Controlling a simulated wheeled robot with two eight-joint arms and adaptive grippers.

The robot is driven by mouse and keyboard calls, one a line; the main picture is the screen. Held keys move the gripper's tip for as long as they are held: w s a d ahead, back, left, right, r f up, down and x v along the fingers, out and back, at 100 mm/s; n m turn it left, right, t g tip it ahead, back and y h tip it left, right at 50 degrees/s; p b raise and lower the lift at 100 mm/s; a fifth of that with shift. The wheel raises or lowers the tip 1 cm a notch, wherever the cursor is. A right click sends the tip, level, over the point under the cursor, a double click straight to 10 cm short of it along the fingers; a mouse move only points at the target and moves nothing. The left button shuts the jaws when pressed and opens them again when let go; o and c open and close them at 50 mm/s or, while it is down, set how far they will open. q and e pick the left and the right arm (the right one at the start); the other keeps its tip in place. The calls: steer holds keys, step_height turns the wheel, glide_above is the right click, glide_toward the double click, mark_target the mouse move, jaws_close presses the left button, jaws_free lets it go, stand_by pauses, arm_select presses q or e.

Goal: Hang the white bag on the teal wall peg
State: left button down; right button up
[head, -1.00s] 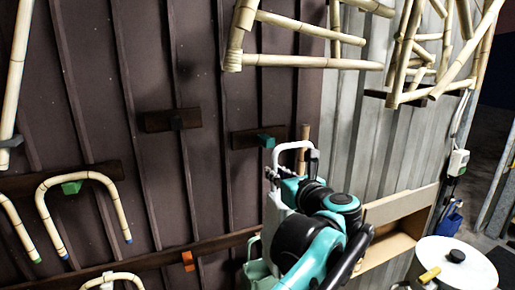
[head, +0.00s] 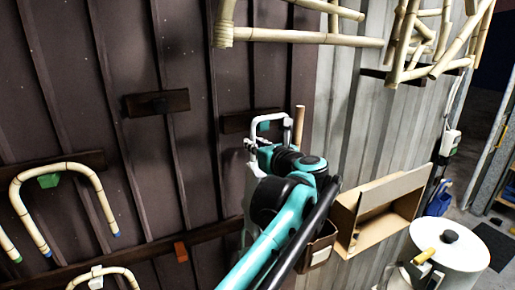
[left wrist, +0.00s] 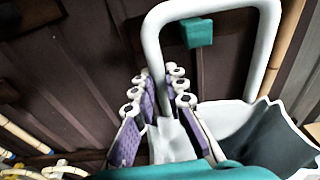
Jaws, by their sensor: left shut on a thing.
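The white bag's handle (head: 270,122) is a stiff loop standing up beside the wall; in the left wrist view the bag (left wrist: 235,125) has its open mouth at the right. In the head view my arm hides most of the bag. My right gripper is not in view.
A bent rattan piece (head: 62,168) hangs on a green peg (head: 48,181) at the left. An orange peg (head: 181,251) is lower on the wall. An upright stick (head: 299,126) stands beside the handle. A cardboard box (head: 385,210) and a white pot (head: 452,248) are at the right.

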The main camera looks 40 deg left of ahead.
arm_select(q)
steer(key=f+b+x, duration=0.1)
steer(key=x, duration=0.5)
steer(key=shift+a, duration=0.25)
steer(key=shift+w+f, duration=0.1)
stand_by(0.5)
steer(key=c, duration=1.5)
jaws_free()
steer(key=shift+o, duration=0.2)
steer(key=v, duration=1.2)
